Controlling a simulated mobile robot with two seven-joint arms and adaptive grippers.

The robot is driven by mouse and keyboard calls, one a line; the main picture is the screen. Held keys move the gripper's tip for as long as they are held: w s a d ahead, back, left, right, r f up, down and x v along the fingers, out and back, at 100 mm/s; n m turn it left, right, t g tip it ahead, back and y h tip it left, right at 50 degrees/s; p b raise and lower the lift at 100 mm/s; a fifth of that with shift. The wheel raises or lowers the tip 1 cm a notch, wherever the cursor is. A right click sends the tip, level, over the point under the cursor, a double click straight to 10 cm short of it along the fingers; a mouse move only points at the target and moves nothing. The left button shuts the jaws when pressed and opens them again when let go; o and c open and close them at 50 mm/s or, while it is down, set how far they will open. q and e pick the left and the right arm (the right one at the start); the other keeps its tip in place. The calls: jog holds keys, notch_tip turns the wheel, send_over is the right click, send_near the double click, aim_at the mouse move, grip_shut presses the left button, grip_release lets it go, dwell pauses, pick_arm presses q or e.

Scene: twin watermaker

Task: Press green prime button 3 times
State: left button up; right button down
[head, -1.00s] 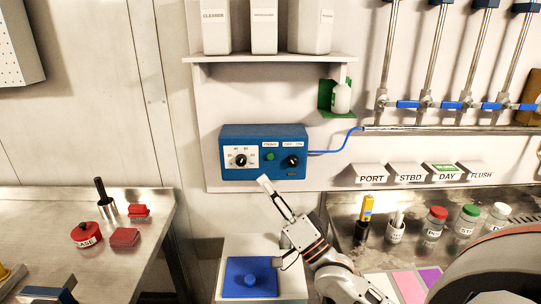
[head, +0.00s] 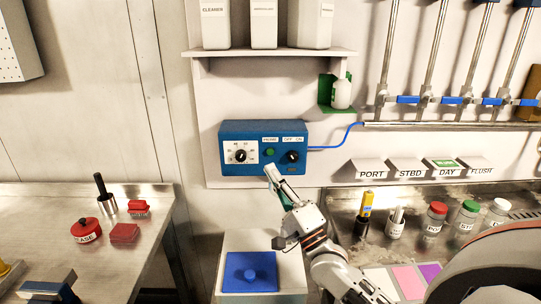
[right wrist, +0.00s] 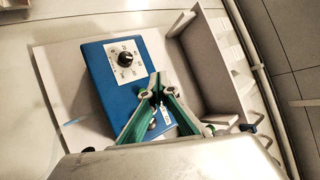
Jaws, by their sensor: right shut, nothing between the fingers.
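The green prime button (head: 270,152) is on the front of a blue control box (head: 229,168) on the wall, between a dial with a white scale plate (head: 240,156) and a black knob (head: 292,156). My right gripper (head: 270,170) is shut and empty. In the head view its tips are just below the button, and I cannot tell how far in front of the panel. In the right wrist view the fingertips (right wrist: 157,86) overlap the blue box (right wrist: 100,70), and I cannot make out the button there. My left gripper is not in view.
A shelf (head: 270,53) with white containers is above the box. A blue hose (head: 340,143) leaves its right side. A white stand with a blue lidded item (head: 249,272) is below. Tables with small items flank it, the right one holding several capped bottles (head: 435,218).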

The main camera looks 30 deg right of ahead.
aim_at(270, 152)
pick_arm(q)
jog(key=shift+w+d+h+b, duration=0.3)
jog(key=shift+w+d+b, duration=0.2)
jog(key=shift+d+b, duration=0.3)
pick_arm(e)
jog(key=w+d, duration=0.3)
jog(key=w, duration=0.2)
jog(key=shift+w+d, duration=0.2)
jog(key=shift+w, duration=0.1)
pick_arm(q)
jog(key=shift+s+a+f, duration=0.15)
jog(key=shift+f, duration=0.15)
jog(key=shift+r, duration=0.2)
pick_arm(e)
jog(key=shift+w+d, duration=0.1)
jog(key=shift+w+d, duration=0.15)
jog(key=shift+w, duration=0.15)
